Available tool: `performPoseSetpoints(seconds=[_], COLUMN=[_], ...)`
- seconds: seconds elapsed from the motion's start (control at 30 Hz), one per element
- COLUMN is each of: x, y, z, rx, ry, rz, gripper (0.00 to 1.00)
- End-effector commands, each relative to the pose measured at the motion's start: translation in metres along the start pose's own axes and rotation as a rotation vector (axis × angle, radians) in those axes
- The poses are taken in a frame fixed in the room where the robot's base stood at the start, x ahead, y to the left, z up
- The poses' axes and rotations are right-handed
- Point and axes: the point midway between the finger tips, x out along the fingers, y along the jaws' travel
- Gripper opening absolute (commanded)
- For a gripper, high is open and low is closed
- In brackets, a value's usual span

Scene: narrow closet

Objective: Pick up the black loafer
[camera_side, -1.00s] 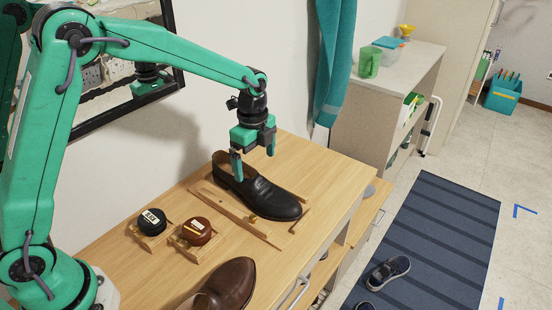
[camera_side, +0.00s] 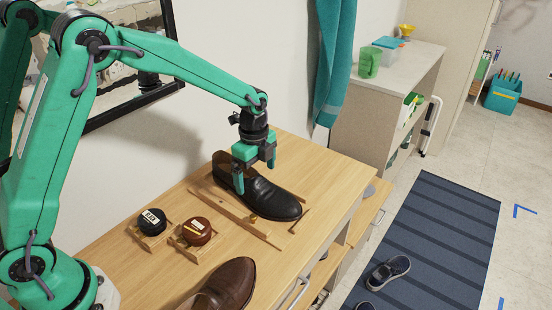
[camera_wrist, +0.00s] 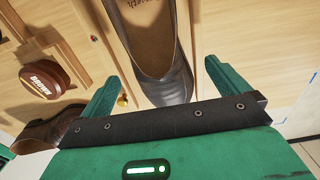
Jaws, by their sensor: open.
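The black loafer (camera_side: 268,196) lies on the wooden dresser top, inside a low wooden frame, its toe toward the lower right. My gripper (camera_side: 255,180) is open above the loafer's opening. One green finger reaches down beside the shoe's near side; the other is at the far side, partly hidden. In the wrist view the loafer (camera_wrist: 165,75) lies between the two spread fingers of my gripper (camera_wrist: 158,84), and its insole shows. I cannot tell whether the fingers touch the leather.
A brown shoe (camera_side: 226,284) lies at the dresser's near edge. A black polish tin (camera_side: 152,220) and a brown polish tin (camera_side: 197,231) sit on small wooden stands left of the loafer. A mirror and wall stand behind; a teal towel (camera_side: 333,65) hangs there.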

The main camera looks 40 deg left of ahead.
Motion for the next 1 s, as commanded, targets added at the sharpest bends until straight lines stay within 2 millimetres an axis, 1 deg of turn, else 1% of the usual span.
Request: performPoseSetpoints(seconds=[0.03,0.2,0.33,0.87,0.93,1.0], x=[0.007,0.027,0.036,0.037,0.037,0.037], y=[0.001,0.002,0.002,0.001,0.001,0.001], z=[0.000,0.000,0.000,0.000,0.000,0.000], rx=[0.000,0.000,0.000,0.000,0.000,0.000], ry=[-0.001,-0.001,0.000,0.000,0.000,0.000], rz=[0.003,0.004,0.002,0.000,0.000,0.000], gripper=[1.00,1.00,1.00,1.00,0.90,0.76])
